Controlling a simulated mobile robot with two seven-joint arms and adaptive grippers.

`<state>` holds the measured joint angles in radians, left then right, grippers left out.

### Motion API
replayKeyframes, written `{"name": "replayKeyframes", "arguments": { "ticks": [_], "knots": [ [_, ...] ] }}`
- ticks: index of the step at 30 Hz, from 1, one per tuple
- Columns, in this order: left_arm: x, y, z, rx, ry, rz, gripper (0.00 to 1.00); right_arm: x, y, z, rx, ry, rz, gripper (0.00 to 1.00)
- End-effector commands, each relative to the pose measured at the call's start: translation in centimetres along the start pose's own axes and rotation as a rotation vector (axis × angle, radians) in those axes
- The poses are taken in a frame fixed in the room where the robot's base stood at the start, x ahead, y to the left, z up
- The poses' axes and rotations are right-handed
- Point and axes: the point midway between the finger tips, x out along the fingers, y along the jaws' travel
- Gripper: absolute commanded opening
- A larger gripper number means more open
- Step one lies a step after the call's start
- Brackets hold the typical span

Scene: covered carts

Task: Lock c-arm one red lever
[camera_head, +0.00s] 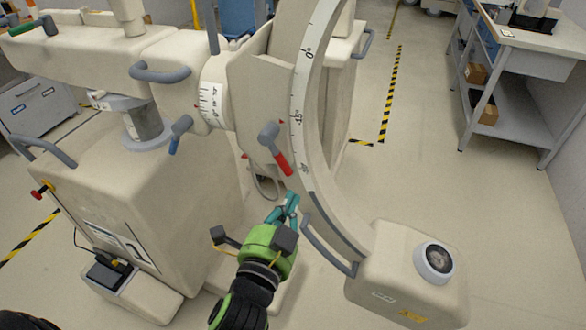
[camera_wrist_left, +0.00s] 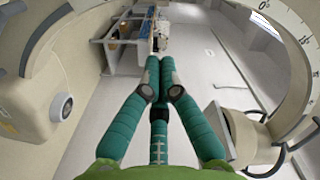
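The red lever (camera_head: 283,164) has a grey hub and a red tip pointing down and right; it sits on the C-arm beside the curved, marked arc (camera_head: 303,90). My left gripper (camera_head: 290,202) is just below the red tip, apart from it, near the lower arc. In the left wrist view its two teal fingers (camera_wrist_left: 160,66) come together at the tips with nothing between them. I cannot make out the red lever in that view. My right gripper is not in view.
A blue-tipped lever (camera_head: 180,132) and a grey handle (camera_head: 160,73) are on the C-arm body. A curved grey handle (camera_head: 328,248) and the box-shaped arc end (camera_head: 400,285) lie right of my gripper. A grey shelf table (camera_head: 530,60) stands far right. Open floor lies between.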

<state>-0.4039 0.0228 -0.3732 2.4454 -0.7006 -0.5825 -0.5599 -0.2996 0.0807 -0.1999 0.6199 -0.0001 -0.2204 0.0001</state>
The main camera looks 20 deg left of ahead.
Motion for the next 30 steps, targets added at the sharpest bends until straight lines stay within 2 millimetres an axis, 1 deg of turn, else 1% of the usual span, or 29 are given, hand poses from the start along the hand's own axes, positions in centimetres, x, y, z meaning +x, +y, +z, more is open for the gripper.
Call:
{"name": "replayKeyframes", "arguments": {
  "ticks": [5,8,11,18,21,22,24,30],
  "knots": [
    [0.4,0.0,0.0,0.000,0.001,0.000,0.00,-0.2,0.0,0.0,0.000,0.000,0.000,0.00],
    [1.5,-0.1,-0.1,0.001,0.001,-0.001,0.00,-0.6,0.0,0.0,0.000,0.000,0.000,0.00],
    [3.3,-0.3,-0.1,0.001,0.001,-0.001,0.00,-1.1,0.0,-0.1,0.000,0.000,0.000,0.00],
    [8.5,-0.2,-0.2,0.000,0.000,-0.001,0.00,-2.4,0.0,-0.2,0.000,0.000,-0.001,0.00],
    [10.5,-0.2,-0.1,0.000,0.000,0.000,0.00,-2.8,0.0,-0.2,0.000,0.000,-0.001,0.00],
    [10.4,0.0,0.8,0.004,-0.005,0.004,0.00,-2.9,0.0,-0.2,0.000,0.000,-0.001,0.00],
    [10.5,0.0,1.9,0.003,-0.003,0.004,0.00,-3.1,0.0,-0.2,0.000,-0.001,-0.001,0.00],
    [10.9,0.1,3.6,0.000,-0.001,0.003,0.00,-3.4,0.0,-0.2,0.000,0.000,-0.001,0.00]
  ]
}}
